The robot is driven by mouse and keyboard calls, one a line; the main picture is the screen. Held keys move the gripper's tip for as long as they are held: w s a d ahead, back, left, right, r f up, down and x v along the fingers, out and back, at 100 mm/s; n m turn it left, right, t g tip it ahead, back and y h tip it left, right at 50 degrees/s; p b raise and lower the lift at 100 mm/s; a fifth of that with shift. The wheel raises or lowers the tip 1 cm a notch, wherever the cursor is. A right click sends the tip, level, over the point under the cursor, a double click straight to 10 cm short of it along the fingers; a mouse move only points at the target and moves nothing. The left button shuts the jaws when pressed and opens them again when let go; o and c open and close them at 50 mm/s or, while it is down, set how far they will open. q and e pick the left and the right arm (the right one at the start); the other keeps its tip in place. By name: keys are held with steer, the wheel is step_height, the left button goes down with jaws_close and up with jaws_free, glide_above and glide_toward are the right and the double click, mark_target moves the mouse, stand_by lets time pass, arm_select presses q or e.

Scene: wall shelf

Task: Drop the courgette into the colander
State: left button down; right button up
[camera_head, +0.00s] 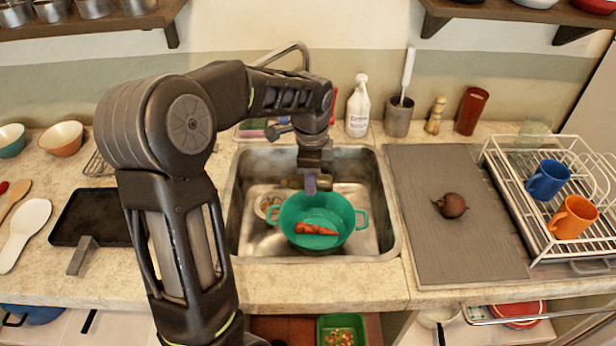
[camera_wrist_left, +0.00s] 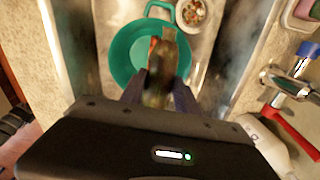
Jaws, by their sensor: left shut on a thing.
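The green two-handled colander (camera_head: 318,208) stands in the sink, with an orange carrot (camera_head: 315,229) lying in it. My left gripper (camera_head: 311,182) is over the colander's back part, pointing down. It is shut on the dark green courgette (camera_head: 291,183), which shows partly behind the fingers. In the left wrist view the courgette (camera_wrist_left: 160,80) sits between the two fingertips, with the colander (camera_wrist_left: 125,55) beneath and beyond it. How high the courgette is above the rim I cannot tell exactly. My right gripper is not in view.
The tap (camera_head: 285,52) rises behind. To the right are a grey mat (camera_head: 455,245) with a beetroot (camera_head: 452,206) and a dish rack (camera_head: 545,245) with mugs.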

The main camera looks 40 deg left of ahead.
arm_select(q)
steer(key=shift+d, duration=0.15)
steer(key=shift+a, duration=0.2)
step_height(320, 180, down, 6)
steer(key=b, duration=0.4)
steer(key=shift+b, duration=0.35)
steer(key=c, duration=0.8)
jaws_free()
steer(key=shift+d+r, duration=0.1)
steer(key=r, duration=0.7)
steer(key=shift+s+d+r, duration=0.2)
steer(key=shift+s+r, duration=0.1)
steer(key=shift+s, duration=0.1)
